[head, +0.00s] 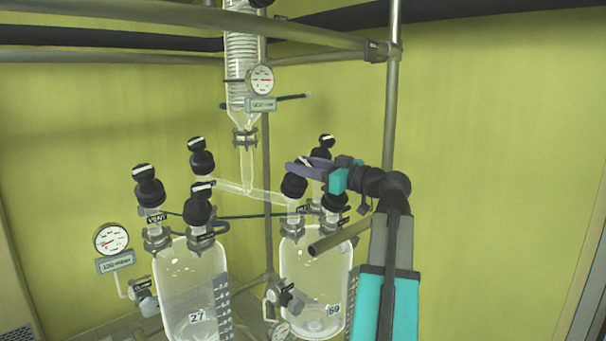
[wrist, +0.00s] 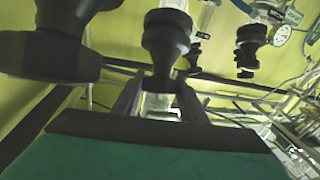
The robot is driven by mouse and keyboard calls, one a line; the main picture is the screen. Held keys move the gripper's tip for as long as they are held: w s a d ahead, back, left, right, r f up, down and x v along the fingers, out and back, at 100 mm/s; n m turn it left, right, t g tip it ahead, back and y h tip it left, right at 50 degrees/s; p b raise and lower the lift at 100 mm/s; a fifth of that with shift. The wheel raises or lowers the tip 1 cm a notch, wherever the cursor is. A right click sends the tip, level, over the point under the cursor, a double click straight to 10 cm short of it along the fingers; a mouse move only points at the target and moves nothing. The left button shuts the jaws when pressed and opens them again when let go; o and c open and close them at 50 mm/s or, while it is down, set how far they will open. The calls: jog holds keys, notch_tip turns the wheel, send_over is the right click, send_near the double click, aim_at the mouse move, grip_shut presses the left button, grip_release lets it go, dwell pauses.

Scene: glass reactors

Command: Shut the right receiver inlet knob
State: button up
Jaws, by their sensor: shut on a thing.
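The right receiver (head: 310,275) is a clear glass vessel marked 59, with several black knobs on its top. The inlet knob (head: 294,187) sits on its left neck, where the slanted glass tube comes in. In the wrist view the fingers (wrist: 157,100) lie on either side of this knob. The exact contact is partly hidden.
A back knob (head: 322,150) and a front-right knob (head: 335,203) stand close to my gripper. A large dark knob (wrist: 60,42) is near at the left of the wrist view. The left receiver (head: 190,290), marked 27, stands to the left. A metal rail (head: 180,12) crosses above.

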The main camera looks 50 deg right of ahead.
jog(key=m+h, duration=0.4)
jog(key=shift+a, duration=0.15)
jog(key=shift+m+g+h+p, duration=0.45)
jog(key=shift+m+g+h, duration=0.15)
jog(key=shift+m+h, duration=1.7)
jog(key=shift+h, duration=0.3)
jog(key=shift+r+m+g+h+p, duration=0.1)
jog(key=shift+m+g+h+p, duration=0.1)
jog(key=shift+m+g+h, duration=0.95)
jog(key=shift+m+g+h+p, duration=0.2)
jog(key=shift+m+g+h, duration=0.5)
jog(key=shift+m, duration=0.75)
jog(key=shift+m+g+h, duration=0.85)
jog(key=shift+m+g, duration=0.4)
jog(key=shift+m, duration=0.25)
jog(key=shift+m+g+h, duration=0.3)
jog(key=shift+m+g, duration=0.4)
